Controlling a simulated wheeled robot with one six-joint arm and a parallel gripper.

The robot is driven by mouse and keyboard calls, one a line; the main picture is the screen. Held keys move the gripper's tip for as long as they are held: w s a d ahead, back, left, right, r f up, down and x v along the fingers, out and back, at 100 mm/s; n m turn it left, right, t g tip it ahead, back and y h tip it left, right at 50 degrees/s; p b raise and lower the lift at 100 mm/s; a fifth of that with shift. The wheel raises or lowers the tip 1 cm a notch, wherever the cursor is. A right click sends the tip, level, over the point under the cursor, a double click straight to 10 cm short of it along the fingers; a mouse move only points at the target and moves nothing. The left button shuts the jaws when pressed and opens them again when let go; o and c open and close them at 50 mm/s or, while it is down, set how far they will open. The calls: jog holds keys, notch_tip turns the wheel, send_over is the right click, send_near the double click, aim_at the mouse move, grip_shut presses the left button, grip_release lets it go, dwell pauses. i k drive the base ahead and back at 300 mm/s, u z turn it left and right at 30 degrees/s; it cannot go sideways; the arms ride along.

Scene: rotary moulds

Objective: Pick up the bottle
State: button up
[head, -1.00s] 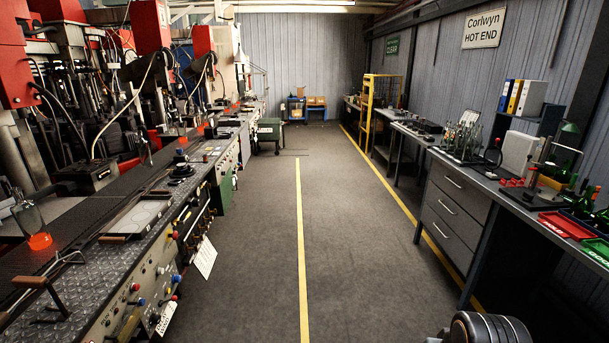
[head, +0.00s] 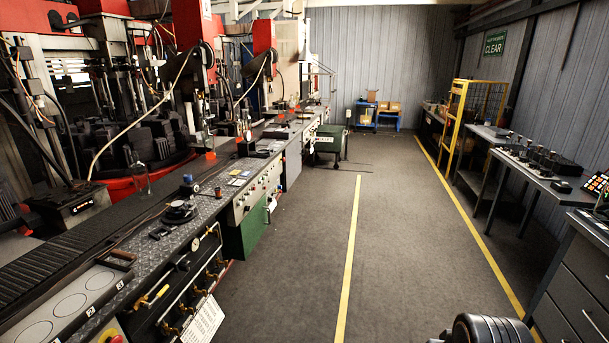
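A clear glass bottle (head: 140,178) stands upright on the dark conveyor strip along the left machine line, by the red machine frame. What looks like a second, smaller clear bottle (head: 207,136) stands farther along the same line, above a small orange piece (head: 210,155). I cannot tell which bottle the task means. A dark ribbed part of my own arm shows at the bottom right edge. My gripper's fingers are not in view, and nothing held can be seen.
The left bench (head: 205,210) has a treadplate edge, knobs and levers. A green cabinet (head: 245,232) stands below it. The grey floor aisle with its yellow line (head: 350,255) is clear. Grey drawers (head: 585,285), tables and a yellow rack (head: 455,115) line the right side.

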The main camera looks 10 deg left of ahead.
aim_at(138, 169)
jog(key=u, duration=0.35)
jog(key=i, duration=2)
jog(key=u, duration=1.2)
jog(key=i, duration=1)
jog(key=u, duration=1.1)
